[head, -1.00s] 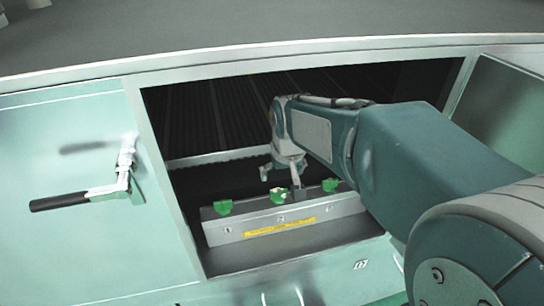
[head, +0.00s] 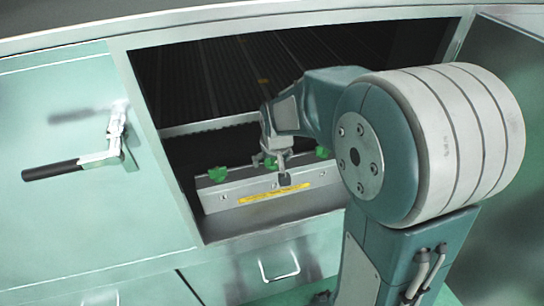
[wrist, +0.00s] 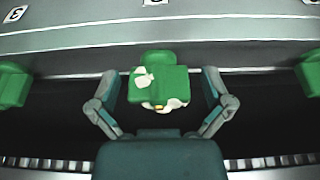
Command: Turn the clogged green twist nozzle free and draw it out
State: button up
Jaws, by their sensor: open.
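Three green twist nozzles sit in a row on a grey metal bar. The middle nozzle (wrist: 158,78) has pale crust on it and looks like the clogged one; in the head view this nozzle (head: 270,162) is partly hidden by my gripper. The left nozzle (head: 218,173) and right nozzle (head: 322,152) look clean; they show at the edges of the wrist view. My gripper (wrist: 160,88) is open, with one finger on each side of the middle nozzle and dark gaps between. In the head view my gripper (head: 276,168) is at the bar.
The bar (head: 212,200) carries a yellow label strip (head: 272,193) and stands inside a framed opening in a pale green cabinet. A black-handled lever (head: 75,165) is on the panel at left. The opening's frame (head: 155,150) borders my arm's space.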

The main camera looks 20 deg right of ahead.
jog(key=c, duration=1.2)
jog(key=shift+o, duration=0.2)
jog(key=shift+s, duration=0.1)
jog(key=n, duration=0.2)
jog(key=n+y, duration=0.1)
jog(key=n, duration=0.2)
jog(key=shift+s+y, duration=0.2)
jog(key=shift+y, duration=0.1)
jog(key=shift+o, duration=0.4)
jog(key=shift+w+a+f+n+g, duration=0.1)
jog(key=shift+n+g, duration=0.2)
jog(key=shift+n, duration=0.4)
